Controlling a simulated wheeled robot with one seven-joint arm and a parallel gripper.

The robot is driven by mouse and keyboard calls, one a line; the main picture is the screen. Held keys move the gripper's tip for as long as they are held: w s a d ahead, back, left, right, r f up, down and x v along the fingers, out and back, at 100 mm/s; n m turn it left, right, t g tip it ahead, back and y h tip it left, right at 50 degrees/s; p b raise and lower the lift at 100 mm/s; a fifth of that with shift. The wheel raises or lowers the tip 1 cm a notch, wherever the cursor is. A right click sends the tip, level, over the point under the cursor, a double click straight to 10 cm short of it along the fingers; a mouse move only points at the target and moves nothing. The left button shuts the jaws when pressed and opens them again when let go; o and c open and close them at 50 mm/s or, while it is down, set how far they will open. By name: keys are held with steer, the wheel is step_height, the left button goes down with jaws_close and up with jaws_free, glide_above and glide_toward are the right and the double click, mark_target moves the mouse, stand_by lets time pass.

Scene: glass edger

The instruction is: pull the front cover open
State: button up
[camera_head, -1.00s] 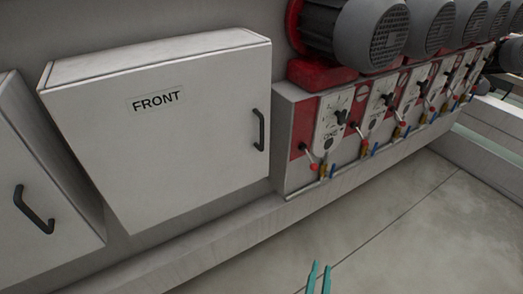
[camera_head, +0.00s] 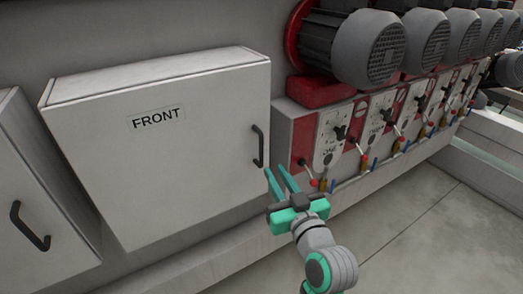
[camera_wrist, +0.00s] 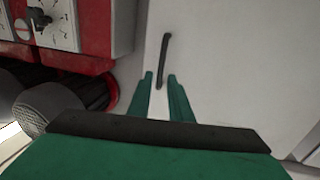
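The front cover (camera_head: 170,150) is a white box door labelled FRONT, and it looks shut. Its dark bar handle (camera_head: 258,146) stands upright near the right edge. My gripper (camera_head: 274,172) is just below and slightly right of the handle, with its teal fingers pointing up toward it. The fingers are apart with nothing between them. In the wrist view, the handle (camera_wrist: 163,60) lies ahead of the fingertips (camera_wrist: 160,76), roughly in line with the gap, its lower end near them. I cannot tell whether they touch it.
A red and white control panel (camera_head: 330,135) with knobs and small levers is right of the cover, close to my gripper. Grey motors (camera_head: 370,45) sit above it. Another white door (camera_head: 35,200) with a handle is at the left. The floor (camera_head: 430,220) in front is clear.

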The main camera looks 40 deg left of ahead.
mark_target(262, 151)
steer(key=x, duration=1.1)
steer(key=shift+s+r, duration=0.1)
steer(key=shift+r, duration=0.1)
jaws_close()
